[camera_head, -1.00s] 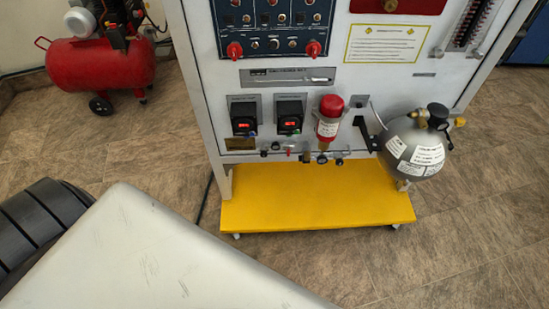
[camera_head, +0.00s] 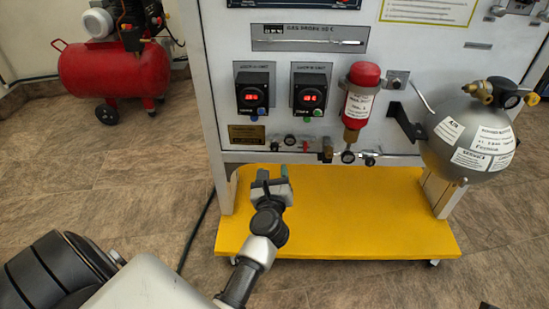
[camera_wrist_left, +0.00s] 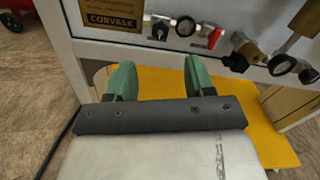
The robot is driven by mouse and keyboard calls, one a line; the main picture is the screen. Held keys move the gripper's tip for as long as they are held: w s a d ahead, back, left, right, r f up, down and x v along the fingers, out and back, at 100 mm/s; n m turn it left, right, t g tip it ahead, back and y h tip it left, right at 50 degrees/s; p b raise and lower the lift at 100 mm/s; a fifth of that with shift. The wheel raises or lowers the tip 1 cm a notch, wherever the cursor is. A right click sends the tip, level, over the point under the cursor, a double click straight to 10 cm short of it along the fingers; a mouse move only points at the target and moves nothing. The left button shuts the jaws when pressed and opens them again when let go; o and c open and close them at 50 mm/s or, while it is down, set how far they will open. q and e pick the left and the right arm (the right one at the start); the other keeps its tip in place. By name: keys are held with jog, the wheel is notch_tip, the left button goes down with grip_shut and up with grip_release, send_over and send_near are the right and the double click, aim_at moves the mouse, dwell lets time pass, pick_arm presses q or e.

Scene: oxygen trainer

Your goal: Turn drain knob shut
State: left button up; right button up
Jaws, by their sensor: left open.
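A row of small knobs and fittings runs along the bottom edge of the panel. It includes a black knob (camera_head: 274,146), a round black-rimmed fitting (camera_head: 290,140) and a red piece (camera_head: 305,146). I cannot tell which one is the drain knob. My left gripper (camera_head: 273,173) is just below the left end of this row, apart from it. In the left wrist view its green fingers (camera_wrist_left: 160,72) are spread and empty, with the black knob (camera_wrist_left: 160,30) beyond the gap. My right gripper is not in view.
A brass valve (camera_head: 327,148) and red cylinder (camera_head: 362,88) sit right of the knobs. A grey sphere tank (camera_head: 455,138) juts out at the right. A yellow base plate (camera_head: 340,215) lies below. A red compressor (camera_head: 115,70) stands at left.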

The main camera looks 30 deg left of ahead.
aim_at(274, 149)
pick_arm(q)
jog(key=b+x, duration=0.2)
jog(key=x, duration=0.8)
jog(key=shift+w, duration=0.15)
jog(key=c, duration=0.9)
